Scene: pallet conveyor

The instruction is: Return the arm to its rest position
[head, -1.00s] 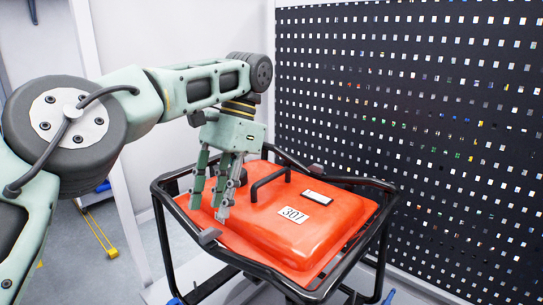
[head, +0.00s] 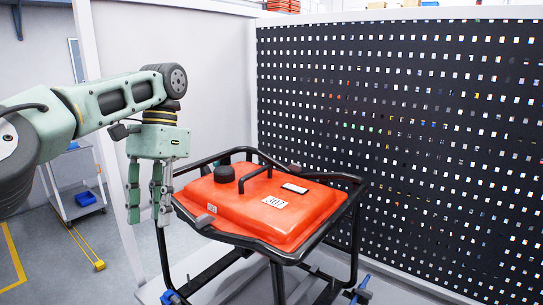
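My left arm comes in from the left in the head view. Its green gripper (head: 149,214) hangs fingers-down at the left side of the red generator (head: 265,222). The fingers are spread apart with nothing between them. The gripper overlaps the left edge of the black frame in the picture, and I cannot tell if it touches it. The generator has a black cap (head: 224,174), a dark handle (head: 255,176) and a white label with a number. My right gripper is not in view.
A black tubular frame (head: 359,225) surrounds the generator. A dark perforated panel (head: 400,130) stands behind and to the right. A white post and wall are behind my arm. A small cart (head: 75,195) with a blue item stands at the left, where floor is free.

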